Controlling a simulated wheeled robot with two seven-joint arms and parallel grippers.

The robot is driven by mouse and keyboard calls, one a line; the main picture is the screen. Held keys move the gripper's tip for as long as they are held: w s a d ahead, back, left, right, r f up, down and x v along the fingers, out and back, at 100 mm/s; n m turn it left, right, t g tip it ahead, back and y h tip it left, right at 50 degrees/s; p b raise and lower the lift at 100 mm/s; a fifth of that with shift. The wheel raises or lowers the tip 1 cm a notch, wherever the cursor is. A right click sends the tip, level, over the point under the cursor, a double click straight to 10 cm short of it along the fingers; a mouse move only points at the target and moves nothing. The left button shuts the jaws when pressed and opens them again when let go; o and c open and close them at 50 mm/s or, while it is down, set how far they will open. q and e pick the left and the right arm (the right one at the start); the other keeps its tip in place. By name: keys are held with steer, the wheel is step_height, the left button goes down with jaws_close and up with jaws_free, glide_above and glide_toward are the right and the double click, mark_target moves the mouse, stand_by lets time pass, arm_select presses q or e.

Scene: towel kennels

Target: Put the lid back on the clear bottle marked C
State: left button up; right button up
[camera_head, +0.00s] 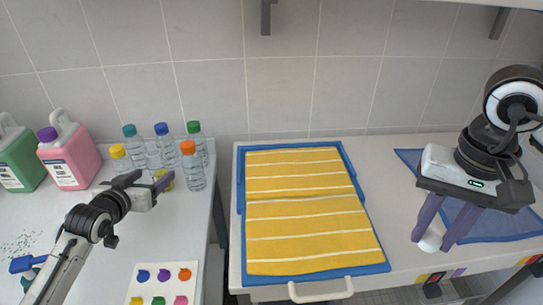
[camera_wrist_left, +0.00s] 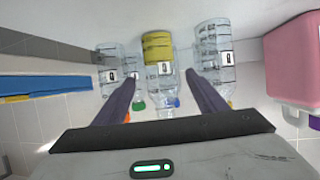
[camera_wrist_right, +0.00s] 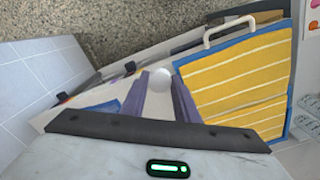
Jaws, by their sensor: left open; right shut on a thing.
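Several clear bottles stand in a group on the left counter, with teal (camera_head: 130,130), blue (camera_head: 162,129), green (camera_head: 193,126), orange (camera_head: 187,147) and yellow (camera_head: 117,151) lids. I cannot read a letter C on any. My left gripper (camera_head: 150,181) is open in front of the group. In the left wrist view, its fingers (camera_wrist_left: 163,92) point toward a clear bottle with a yellow part (camera_wrist_left: 158,48); whether they surround it I cannot tell. My right gripper (camera_head: 432,232) is shut on a small white round thing (camera_head: 430,241), held above the right counter's front; it also shows in the right wrist view (camera_wrist_right: 161,72).
A pink jug (camera_head: 70,158) with a purple cap and a green jug (camera_head: 22,160) stand at far left. A card with coloured dots (camera_head: 163,285) lies in front. A blue tray (camera_head: 239,215) holds striped yellow towels (camera_head: 305,205). A gap separates the two counters.

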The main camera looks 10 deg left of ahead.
mark_target(159, 168)
arm_select(q)
steer(key=shift+r+x, duration=0.2)
steer(key=shift+x, duration=1.05)
steer(key=shift+r+x, duration=0.2)
steer(key=shift+x, duration=1.1)
steer(key=shift+w+a, duration=0.1)
steer(key=shift+w, duration=0.05)
steer(key=shift+c, duration=0.5)
steer(key=c, duration=1)
